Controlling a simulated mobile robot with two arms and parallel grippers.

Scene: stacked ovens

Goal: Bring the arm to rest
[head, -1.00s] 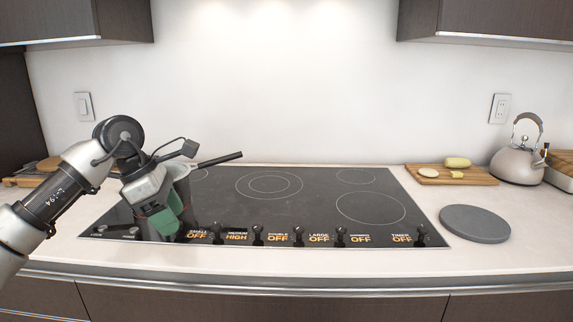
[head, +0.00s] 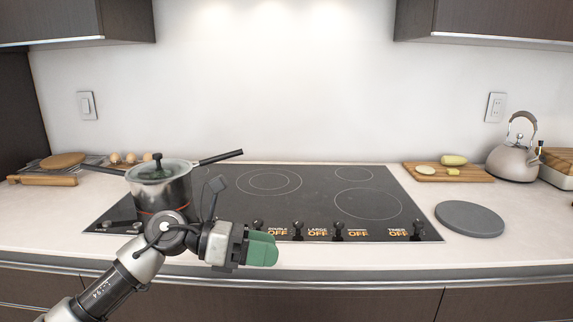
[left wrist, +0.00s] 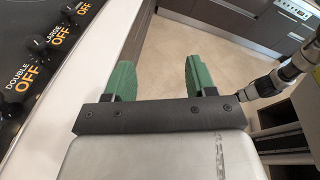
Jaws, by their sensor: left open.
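My left gripper (head: 262,249) is in front of the stove's front edge in the head view, pointing right. Its green fingers also show in the left wrist view (left wrist: 160,82), apart and with nothing between them. A lidded steel pot (head: 160,190) stands on the left part of the black cooktop (head: 310,185), with a dark handle reaching right. My left forearm and wrist are in front of the cooktop's left knobs and hide some of them. My right gripper is in neither view.
Several knobs line the cooktop's front edge; the visible labels read OFF. A grey round plate (head: 469,219), a cutting board (head: 448,173) and a kettle (head: 513,160) stand on the right. A rolling pin (head: 42,180) and several eggs (head: 130,158) are at left. Open floor (left wrist: 190,50) shows in the wrist view.

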